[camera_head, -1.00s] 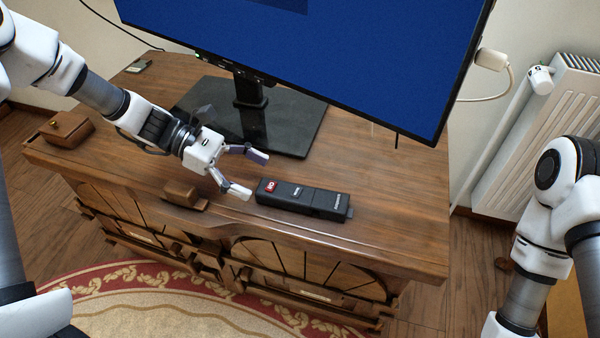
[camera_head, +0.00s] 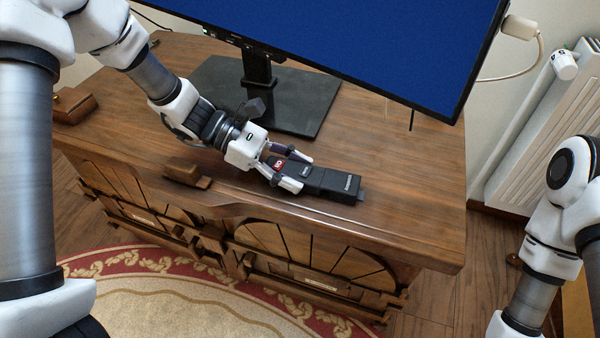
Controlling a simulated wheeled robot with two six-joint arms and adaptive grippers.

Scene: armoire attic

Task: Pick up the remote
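The remote (camera_head: 328,183) is a long black bar with a red button near its left end. It lies on the wooden cabinet top, near the front edge. My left gripper (camera_head: 297,170) is over its left end, one finger on the far side and one on the near side. The fingers look spread, and I cannot tell whether they touch the remote. They partly hide its left end. My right arm shows at the right edge, but its gripper is outside the view.
The television (camera_head: 390,45) stands on a black base (camera_head: 300,112) behind the remote. A small wooden block (camera_head: 187,171) lies on the cabinet (camera_head: 410,205) left of the remote, and a wooden box (camera_head: 72,104) is farther left. The cabinet top to the right is clear.

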